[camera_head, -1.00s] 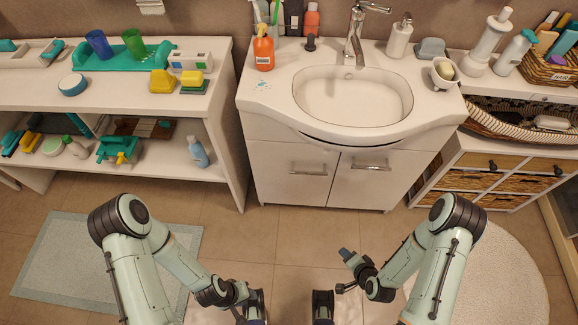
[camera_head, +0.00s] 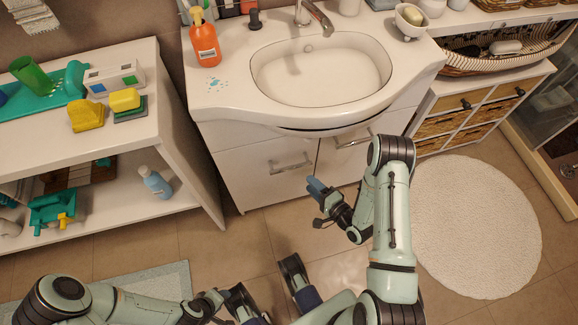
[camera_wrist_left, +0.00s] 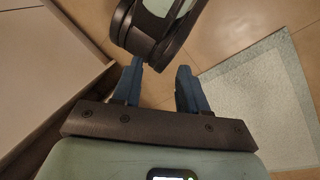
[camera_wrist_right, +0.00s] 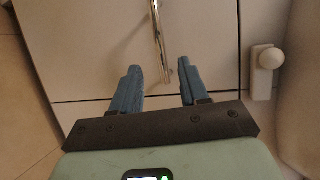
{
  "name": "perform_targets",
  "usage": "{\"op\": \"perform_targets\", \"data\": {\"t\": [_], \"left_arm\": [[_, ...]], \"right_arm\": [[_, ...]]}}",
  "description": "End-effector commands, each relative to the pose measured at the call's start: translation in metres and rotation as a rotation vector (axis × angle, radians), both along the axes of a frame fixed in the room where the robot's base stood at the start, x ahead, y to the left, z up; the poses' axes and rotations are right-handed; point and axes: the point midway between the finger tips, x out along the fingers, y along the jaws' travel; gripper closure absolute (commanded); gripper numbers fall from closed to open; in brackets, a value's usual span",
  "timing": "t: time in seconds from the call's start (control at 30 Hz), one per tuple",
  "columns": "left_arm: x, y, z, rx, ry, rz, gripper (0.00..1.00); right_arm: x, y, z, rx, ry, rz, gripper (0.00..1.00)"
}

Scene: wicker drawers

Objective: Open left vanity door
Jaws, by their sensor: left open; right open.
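The white vanity's left door (camera_head: 258,182) is closed, with a horizontal metal handle (camera_head: 291,163). The right door (camera_head: 345,158) beside it is also closed. My right gripper (camera_head: 316,187) is in front of the vanity, below and right of the left handle. In the right wrist view its open blue fingers (camera_wrist_right: 158,68) are either side of the near end of a handle bar (camera_wrist_right: 157,35); contact cannot be told. My left gripper (camera_wrist_left: 160,66) is open, low and away from the doors, with a mint and dark arm part beyond its fingertips.
A white shelf unit (camera_head: 155,115) with bath items stands left of the vanity. An orange bottle (camera_head: 205,45) is on the sink counter. Wicker drawers (camera_head: 470,120) stand to the right. A round white rug (camera_head: 470,230) lies on the floor.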

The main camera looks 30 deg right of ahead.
Motion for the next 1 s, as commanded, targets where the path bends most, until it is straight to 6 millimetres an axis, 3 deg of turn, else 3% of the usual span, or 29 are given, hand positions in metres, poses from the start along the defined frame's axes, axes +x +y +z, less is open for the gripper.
{"op": "perform_targets", "data": {"t": [0.3,0.5,0.93,0.97,1.0], "left_arm": [[0.018,0.009,-0.015,0.024,-0.048,0.021,0.57],[0.027,0.014,-0.021,0.036,-0.07,0.031,0.57],[0.031,0.016,-0.023,0.04,-0.082,0.034,0.57],[0.031,0.016,-0.023,0.04,-0.082,0.034,0.57],[0.031,0.016,-0.023,0.04,-0.082,0.034,0.57]], "right_arm": [[0.067,0.012,-0.013,-0.003,-0.004,0.004,0.56],[0.095,0.016,-0.019,-0.003,-0.002,0.001,0.56],[0.105,0.018,-0.02,-0.001,0.001,0.0,0.56],[0.105,0.018,-0.02,-0.001,0.001,0.0,0.59],[0.105,0.018,-0.02,-0.001,0.001,0.0,0.72]]}}
